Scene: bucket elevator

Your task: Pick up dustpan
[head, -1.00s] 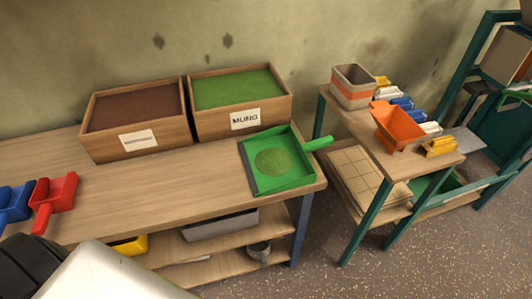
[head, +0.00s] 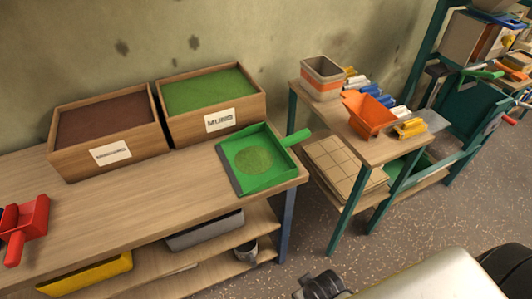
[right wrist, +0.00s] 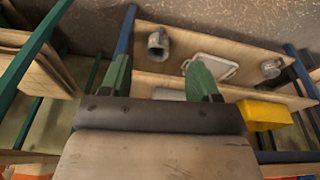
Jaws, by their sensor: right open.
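The green dustpan (head: 250,160) lies flat on the right end of the wooden bench, with its handle (head: 296,137) pointing right past the bench edge. A round patch of green grains lies in its pan. My right gripper (right wrist: 160,80) is open in the right wrist view, its two green fingers apart with nothing between them. It faces the bench's lower shelves. In the head view my right arm comes in at the bottom right, below and right of the dustpan and clear of it. My left gripper is not in view.
Two wooden boxes, one brown-filled (head: 107,164) and one green-filled labelled MUNG (head: 178,128), stand behind the dustpan. A red scoop (head: 30,222) lies at left. A side table (head: 372,150) with an orange scoop (head: 368,114) stands right. Speckled floor is open at lower right.

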